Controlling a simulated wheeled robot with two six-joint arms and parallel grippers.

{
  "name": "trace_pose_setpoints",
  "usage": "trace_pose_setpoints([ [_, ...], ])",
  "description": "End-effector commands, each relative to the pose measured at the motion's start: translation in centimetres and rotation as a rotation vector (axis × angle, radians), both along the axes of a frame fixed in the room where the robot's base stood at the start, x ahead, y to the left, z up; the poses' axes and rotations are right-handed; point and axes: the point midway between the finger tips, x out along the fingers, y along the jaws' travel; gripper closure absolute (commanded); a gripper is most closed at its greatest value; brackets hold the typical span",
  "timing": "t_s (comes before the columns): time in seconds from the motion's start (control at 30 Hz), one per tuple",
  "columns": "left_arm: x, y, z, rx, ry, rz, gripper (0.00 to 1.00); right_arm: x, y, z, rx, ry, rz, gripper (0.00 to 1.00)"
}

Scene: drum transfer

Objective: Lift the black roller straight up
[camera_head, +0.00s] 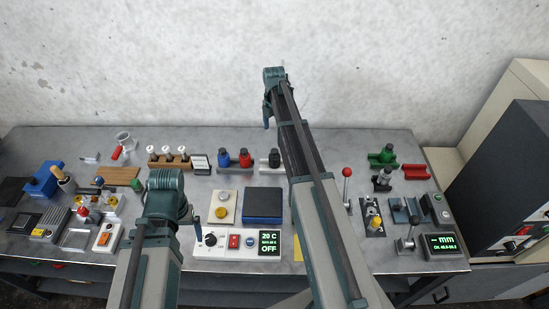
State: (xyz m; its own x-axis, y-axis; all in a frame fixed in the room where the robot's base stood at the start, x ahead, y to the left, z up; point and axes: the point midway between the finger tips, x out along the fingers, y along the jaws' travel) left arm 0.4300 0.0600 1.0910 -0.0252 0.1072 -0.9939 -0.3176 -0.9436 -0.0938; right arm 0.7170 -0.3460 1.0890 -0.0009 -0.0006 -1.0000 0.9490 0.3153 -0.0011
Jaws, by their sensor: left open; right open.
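A small upright black piece, which looks like the black roller (274,156), stands on a grey holder at the back middle of the table. My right arm passes just right of it and hides part of that area. My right gripper (267,114) is raised, with its blue fingers pointing down, above and behind the black piece in the picture. It is open and holds nothing visible. My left gripper (197,222) is open over the front left of the table, near the control panel, and far from the black piece. Its fingers are only partly seen.
A blue roller (224,157) and a red roller (245,157) stand just left of the black piece. A red-knobbed lever (347,173) and a green piece (388,153) stand right. The wall is behind.

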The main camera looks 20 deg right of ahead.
Motion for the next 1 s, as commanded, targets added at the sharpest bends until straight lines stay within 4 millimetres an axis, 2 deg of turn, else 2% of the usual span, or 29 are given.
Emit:
trace_pose_setpoints([
  [0.2,0.0,0.0,-0.1,0.000,0.000,0.000,0.04,0.1,-0.3,-0.1,0.001,-0.001,0.017,0.03],
  [0.37,0.0,0.0,-1.1,0.000,0.000,-0.002,0.04,0.1,-0.3,-1.1,0.001,-0.001,0.016,0.03],
  [0.83,0.0,0.0,-7.4,0.002,0.001,-0.012,0.04,0.1,-0.3,-7.4,0.001,-0.001,0.015,0.03],
  [1.0,0.0,0.0,-8.7,0.002,0.000,-0.010,0.04,0.1,-0.3,-8.7,0.001,-0.001,0.015,0.03],
])
